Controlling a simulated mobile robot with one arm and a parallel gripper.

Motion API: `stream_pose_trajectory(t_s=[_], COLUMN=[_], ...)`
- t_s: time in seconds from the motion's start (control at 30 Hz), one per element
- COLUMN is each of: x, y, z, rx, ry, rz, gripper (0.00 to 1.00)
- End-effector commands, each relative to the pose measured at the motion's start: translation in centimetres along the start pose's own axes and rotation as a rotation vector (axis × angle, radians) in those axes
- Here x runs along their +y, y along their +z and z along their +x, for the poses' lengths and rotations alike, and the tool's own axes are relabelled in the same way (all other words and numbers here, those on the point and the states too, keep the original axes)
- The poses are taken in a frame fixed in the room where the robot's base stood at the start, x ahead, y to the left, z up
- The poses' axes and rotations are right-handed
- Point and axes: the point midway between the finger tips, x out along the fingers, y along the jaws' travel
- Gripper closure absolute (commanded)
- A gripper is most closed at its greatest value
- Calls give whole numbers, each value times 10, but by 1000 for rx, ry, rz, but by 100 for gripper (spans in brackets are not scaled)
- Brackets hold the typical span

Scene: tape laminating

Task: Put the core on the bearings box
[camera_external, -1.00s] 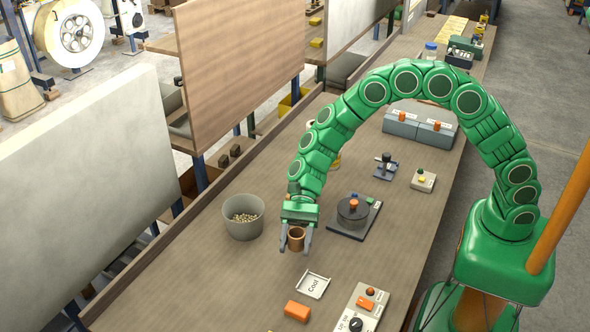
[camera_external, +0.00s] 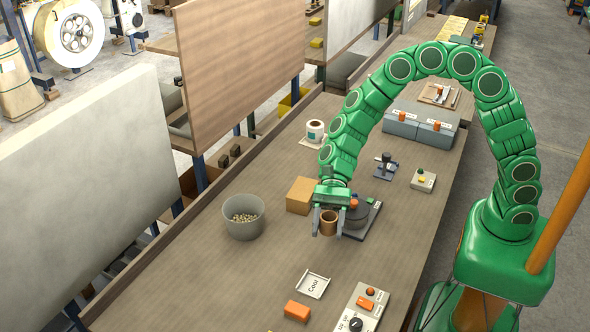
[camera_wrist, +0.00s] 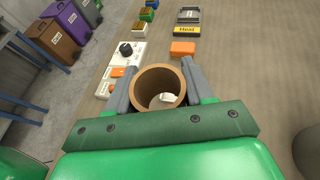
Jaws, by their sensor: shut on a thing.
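The core is a short brown cardboard tube (camera_external: 328,224), held upright between the fingers of my gripper (camera_external: 327,232). In the wrist view the core (camera_wrist: 146,78) sits between the two grey fingers of my gripper (camera_wrist: 160,76), its open top showing and a small white patch visible inside. It is above the bench, in front of the round dark device. A plain brown box (camera_external: 301,194) stands just behind and left of my gripper. No label on it is readable, so I cannot tell whether it is the bearings box.
A grey bucket of small pale pieces (camera_external: 243,220) stands to the left. A round dark device (camera_external: 361,215) is close on the right. A white roll (camera_external: 315,131) stands farther back.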

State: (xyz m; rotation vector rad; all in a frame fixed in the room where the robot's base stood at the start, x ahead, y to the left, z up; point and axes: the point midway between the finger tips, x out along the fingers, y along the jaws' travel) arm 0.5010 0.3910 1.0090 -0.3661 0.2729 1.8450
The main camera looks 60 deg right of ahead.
Motion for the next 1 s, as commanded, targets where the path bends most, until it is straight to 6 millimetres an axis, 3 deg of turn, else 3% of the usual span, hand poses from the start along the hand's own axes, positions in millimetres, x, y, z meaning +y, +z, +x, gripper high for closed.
stream_pose_trajectory(t_s=[0.3,0.7,1.0], x=[-6,5,21], y=[-11,-25,-29], z=[-72,-165,-217], rx=[3,2,0], ry=[-142,-335,-454], rz=[61,144,188], gripper=[76,76,76])
